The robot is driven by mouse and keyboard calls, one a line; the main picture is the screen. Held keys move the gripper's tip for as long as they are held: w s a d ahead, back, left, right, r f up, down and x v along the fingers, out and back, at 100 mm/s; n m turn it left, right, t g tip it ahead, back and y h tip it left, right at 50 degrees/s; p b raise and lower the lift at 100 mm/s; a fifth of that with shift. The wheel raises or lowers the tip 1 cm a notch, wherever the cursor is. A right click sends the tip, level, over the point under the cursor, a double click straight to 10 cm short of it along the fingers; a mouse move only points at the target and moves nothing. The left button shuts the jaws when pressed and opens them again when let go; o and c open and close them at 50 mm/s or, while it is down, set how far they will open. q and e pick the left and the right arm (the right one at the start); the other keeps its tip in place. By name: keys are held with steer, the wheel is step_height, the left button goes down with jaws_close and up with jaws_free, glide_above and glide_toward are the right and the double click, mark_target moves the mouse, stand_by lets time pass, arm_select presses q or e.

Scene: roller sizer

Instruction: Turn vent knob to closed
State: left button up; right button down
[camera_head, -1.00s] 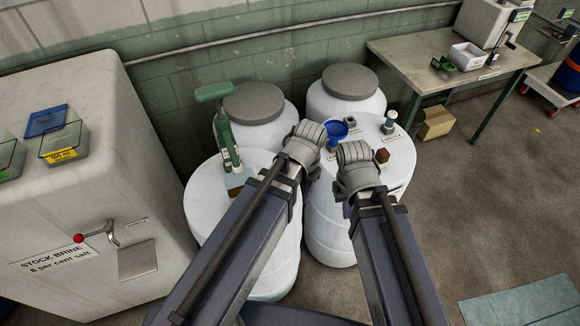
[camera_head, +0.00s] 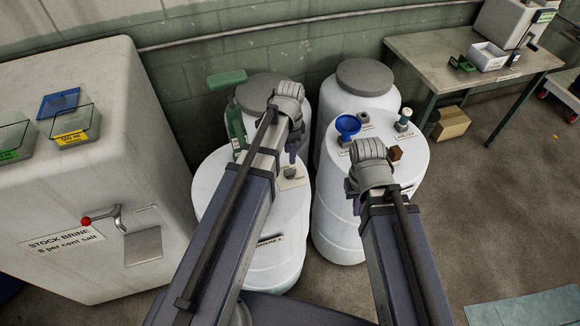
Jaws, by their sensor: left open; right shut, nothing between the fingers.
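A small grey knob (camera_head: 290,172) sits on a pale plate on the top of the left white drum (camera_head: 215,190). My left gripper (camera_head: 292,156) is just above that knob, its purple fingers pointing down; the finger gap is hard to see, and I cannot tell whether they touch it. The right white drum (camera_head: 337,215) carries another grey fitting (camera_head: 364,118), a brown knob (camera_head: 395,153) and a capped fitting (camera_head: 404,116). The labels are too small to read, so I cannot tell which is the vent knob. My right gripper (camera_head: 357,206) is shut and empty in front of the right drum.
A green hand pump (camera_head: 236,128) stands on the left drum and a blue funnel (camera_head: 347,125) on the right drum. A stock brine tank (camera_head: 85,180) is at left, a bench (camera_head: 435,60) at back right. Open floor lies to the right.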

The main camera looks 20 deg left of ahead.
mark_target(290, 169)
arm_select(q)
steer(key=shift+f+b, duration=3.85)
steer(key=shift+f, duration=0.1)
steer(key=shift+c, duration=0.4)
jaws_close()
